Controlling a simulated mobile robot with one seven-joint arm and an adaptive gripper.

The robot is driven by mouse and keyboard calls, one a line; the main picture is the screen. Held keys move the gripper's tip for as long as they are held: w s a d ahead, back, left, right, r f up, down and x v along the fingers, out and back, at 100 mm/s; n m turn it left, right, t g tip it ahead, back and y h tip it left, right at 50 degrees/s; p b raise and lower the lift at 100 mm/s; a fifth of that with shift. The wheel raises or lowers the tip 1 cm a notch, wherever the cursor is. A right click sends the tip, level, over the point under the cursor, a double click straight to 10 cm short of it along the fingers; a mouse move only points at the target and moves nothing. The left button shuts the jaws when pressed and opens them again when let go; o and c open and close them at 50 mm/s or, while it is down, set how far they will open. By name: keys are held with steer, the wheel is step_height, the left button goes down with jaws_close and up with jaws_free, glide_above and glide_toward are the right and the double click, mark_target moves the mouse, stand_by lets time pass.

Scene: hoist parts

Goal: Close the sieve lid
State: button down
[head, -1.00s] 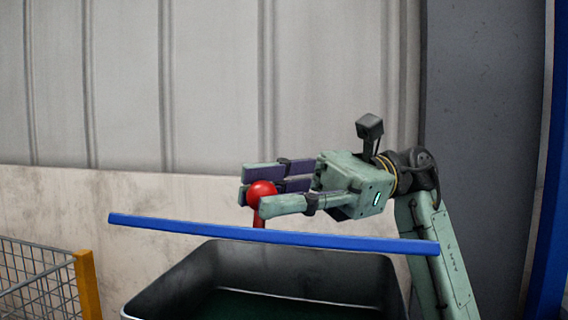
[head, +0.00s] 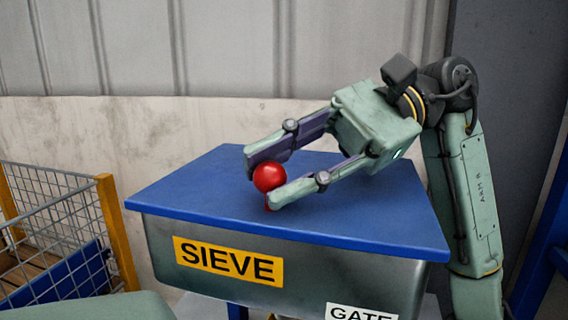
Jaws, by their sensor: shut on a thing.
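The sieve (head: 300,273) is a dark metal box with a yellow SIEVE label on its front. Its blue lid (head: 365,205) lies flat across the top, and I see no gap at the front edge. A red ball knob (head: 269,177) stands on the lid on a short stem. My gripper (head: 265,180) reaches down from the upper right. It is shut on the red knob, with fingers on either side of it.
A wire mesh crate (head: 60,222) with yellow posts stands at the left. A white GATE label (head: 361,312) shows low on the front right. A pale wall (head: 110,135) is behind, and a blue post (head: 545,235) is at the right.

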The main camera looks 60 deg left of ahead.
steer(key=shift+f, duration=0.25)
steer(key=c, duration=1.6)
jaws_free()
steer(key=shift+r, duration=0.1)
steer(key=shift+w, duration=0.15)
step_height(320, 180, up, 4)
steer(key=f, duration=0.1)
glide_above(369, 184)
steer(key=shift+w+a+r, duration=0.1)
steer(key=shift+w+r, duration=0.1)
steer(key=shift+r, duration=0.05)
steer(key=shift+s, duration=0.15)
